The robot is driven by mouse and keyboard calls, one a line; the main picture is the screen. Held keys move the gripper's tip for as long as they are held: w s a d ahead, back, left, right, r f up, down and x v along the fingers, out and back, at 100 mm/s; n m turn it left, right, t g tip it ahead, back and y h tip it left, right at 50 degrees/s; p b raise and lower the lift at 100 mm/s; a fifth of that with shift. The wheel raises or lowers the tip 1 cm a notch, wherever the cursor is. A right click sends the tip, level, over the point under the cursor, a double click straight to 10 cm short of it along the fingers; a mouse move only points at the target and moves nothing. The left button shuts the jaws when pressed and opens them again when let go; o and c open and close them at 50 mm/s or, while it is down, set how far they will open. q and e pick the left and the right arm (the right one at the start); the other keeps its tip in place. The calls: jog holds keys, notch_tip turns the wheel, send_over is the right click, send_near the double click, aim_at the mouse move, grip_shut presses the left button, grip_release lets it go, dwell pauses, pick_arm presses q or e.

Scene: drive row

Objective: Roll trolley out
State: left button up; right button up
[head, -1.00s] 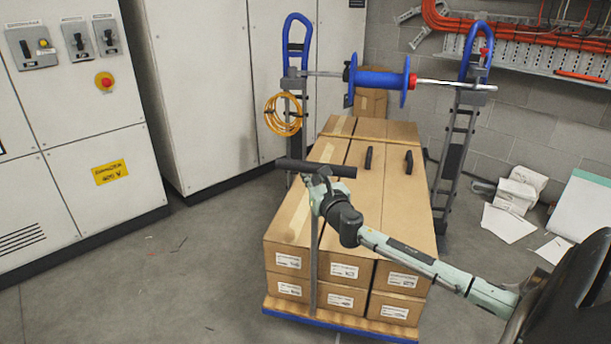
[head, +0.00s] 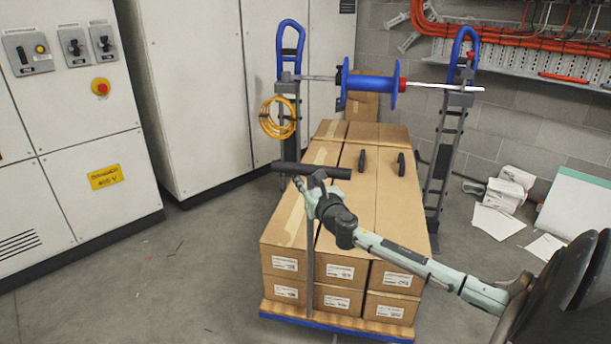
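The trolley has a blue-edged wooden deck (head: 337,323), stacked with cardboard boxes (head: 345,235). Its upright post rises at the near end to a dark crossbar handle (head: 312,170). My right arm reaches in from the right over the boxes. My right gripper (head: 307,183) is at the handle, just under the crossbar by the post. Its fingers look spread apart; whether they touch the bar is unclear. My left gripper is out of view. The wheels are hidden under the deck.
A reel stand with two blue-looped uprights (head: 445,140) flanks the boxes' far part, with a blue reel (head: 372,83) on its rod. Grey cabinets (head: 72,140) stand left. Papers and white packs (head: 508,190) lie right.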

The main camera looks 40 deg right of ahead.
jog(key=shift+o, duration=1)
jog(key=shift+s, duration=0.1)
jog(key=v, duration=1.1)
jog(key=shift+s+a, duration=0.2)
jog(key=shift+s, duration=0.15)
